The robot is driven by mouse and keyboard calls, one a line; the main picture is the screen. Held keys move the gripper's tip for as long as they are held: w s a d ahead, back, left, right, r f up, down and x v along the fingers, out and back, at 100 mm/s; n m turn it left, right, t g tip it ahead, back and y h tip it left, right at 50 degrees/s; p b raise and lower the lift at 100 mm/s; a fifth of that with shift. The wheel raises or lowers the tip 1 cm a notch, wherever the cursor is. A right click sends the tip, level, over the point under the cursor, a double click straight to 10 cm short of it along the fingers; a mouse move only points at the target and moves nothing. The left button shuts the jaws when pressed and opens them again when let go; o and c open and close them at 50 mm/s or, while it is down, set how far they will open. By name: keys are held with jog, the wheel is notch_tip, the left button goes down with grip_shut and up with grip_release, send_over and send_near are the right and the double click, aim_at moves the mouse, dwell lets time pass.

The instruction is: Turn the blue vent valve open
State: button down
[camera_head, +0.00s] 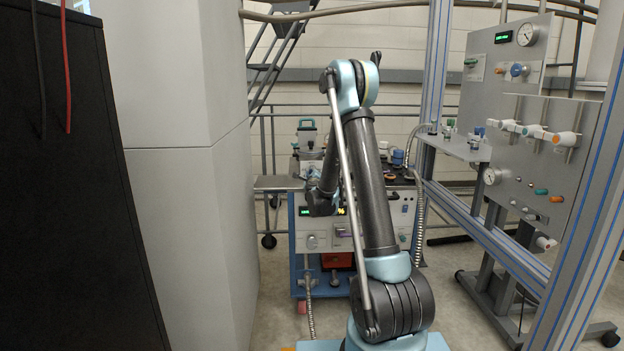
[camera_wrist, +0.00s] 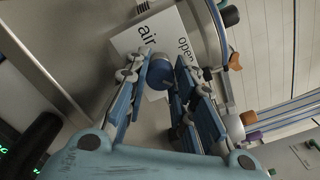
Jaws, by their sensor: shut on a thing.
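The blue vent valve (camera_wrist: 158,72) shows in the wrist view as a round blue knob between my fingertips. A white label (camera_wrist: 146,34) with the words "air" and "open" lies behind it on a grey panel. My gripper (camera_wrist: 163,68) is shut on the knob, with one jointed finger on each side. The fingers hide the knob's sides and part of the label. In the head view my arm reaches toward the cart, and I cannot make out the knob or my fingertips there.
A wheeled cart (camera_head: 314,241) with a blue frame stands ahead. A tall white cabinet (camera_head: 188,200) and a black rack (camera_head: 75,190) are on the left. A grey valve panel (camera_head: 540,165) and a metal frame post (camera_head: 436,70) are on the right. In the wrist view an orange handle (camera_wrist: 235,61) is near my fingers.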

jog(key=n, duration=0.5)
jog(key=shift+n, duration=2.5)
jog(key=c, duration=1.3)
grip_release()
jog(key=s, duration=1.2)
